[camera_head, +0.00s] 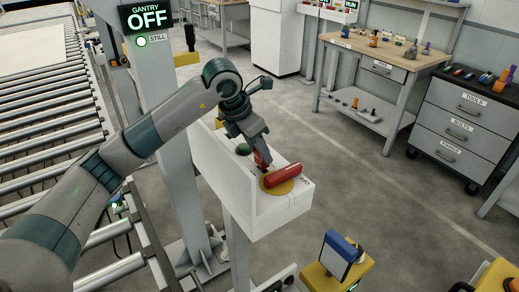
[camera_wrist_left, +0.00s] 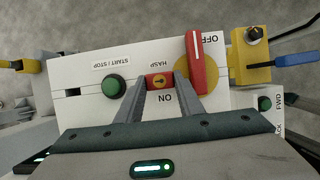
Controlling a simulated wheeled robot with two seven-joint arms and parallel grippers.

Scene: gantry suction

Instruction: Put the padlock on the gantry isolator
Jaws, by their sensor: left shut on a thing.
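The gantry isolator is a white box (camera_head: 236,186) with a red handle (camera_head: 283,176) on a yellow disc (camera_head: 278,187). In the left wrist view its face carries the labels HASP, ON and OFF, with the red handle (camera_wrist_left: 197,62) right of the fingers. My left gripper (camera_head: 261,158) is shut on the padlock (camera_wrist_left: 160,82), a small red body with a yellow front. The padlock is at the HASP label, left of the handle. Its shackle is hidden, so I cannot tell if it is through the hasp. My right gripper is in neither view.
A green START/STOP button (camera_wrist_left: 114,87) is left of the fingers. The sign (camera_head: 146,18) reads GANTRY OFF, STILL. A roller conveyor (camera_head: 45,100) lies at left. A yellow stand with a blue part (camera_head: 340,254) is at front right.

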